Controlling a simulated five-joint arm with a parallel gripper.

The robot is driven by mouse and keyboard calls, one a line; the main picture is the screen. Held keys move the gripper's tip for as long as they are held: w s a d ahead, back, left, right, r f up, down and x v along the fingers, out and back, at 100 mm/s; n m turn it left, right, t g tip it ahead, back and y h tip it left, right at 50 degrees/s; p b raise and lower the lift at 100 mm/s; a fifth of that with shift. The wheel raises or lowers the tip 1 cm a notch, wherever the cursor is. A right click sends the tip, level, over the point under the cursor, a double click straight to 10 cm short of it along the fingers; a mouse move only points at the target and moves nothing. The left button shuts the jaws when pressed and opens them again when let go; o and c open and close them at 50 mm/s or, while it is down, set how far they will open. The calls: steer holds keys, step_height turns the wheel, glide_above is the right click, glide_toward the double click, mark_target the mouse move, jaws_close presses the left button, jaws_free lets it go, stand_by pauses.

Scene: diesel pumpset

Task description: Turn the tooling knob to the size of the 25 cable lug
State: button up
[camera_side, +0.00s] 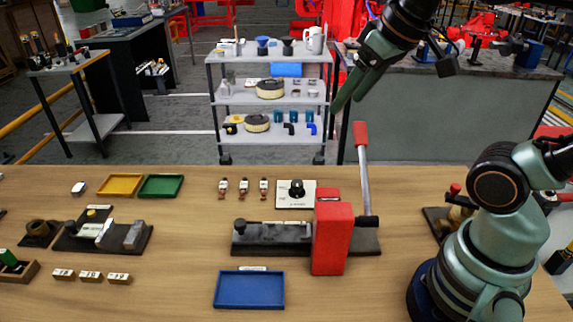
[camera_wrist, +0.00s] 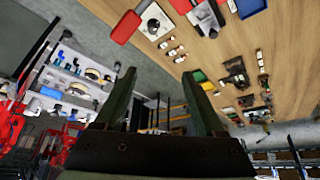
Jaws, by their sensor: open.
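The tooling knob (camera_side: 296,187) is a black dial on a white plate (camera_side: 309,201) at the back middle of the wooden table. It also shows near the top of the wrist view (camera_wrist: 153,23). Its pointer and markings are too small to read. Three small cable lugs (camera_side: 243,187) stand in a row left of the plate; the wrist view shows them too (camera_wrist: 172,52). I cannot tell which is the 25 lug. My gripper (camera_side: 348,103) is open and empty, raised well above and behind the table's back edge, away from the knob. Its two fingers (camera_wrist: 164,74) are spread in the wrist view.
A red press (camera_side: 332,240) with an upright red-tipped lever (camera_side: 362,165) stands just in front of the knob plate. A blue tray (camera_side: 249,290) lies at the front. Yellow (camera_side: 120,186) and green (camera_side: 160,186) trays and several labelled wooden blocks (camera_side: 91,275) are left.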

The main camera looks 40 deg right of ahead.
steer(key=w+r+n+g, duration=0.2)
steer(key=w+n, duration=0.1)
steer(key=w, duration=0.2)
steer(key=n+g, duration=0.4)
steer(key=n, duration=0.2)
glide_above(297, 183)
step_height(297, 183, down, 2)
step_height(297, 183, down, 27)
steer(key=shift+d+f, duration=0.1)
jaws_close()
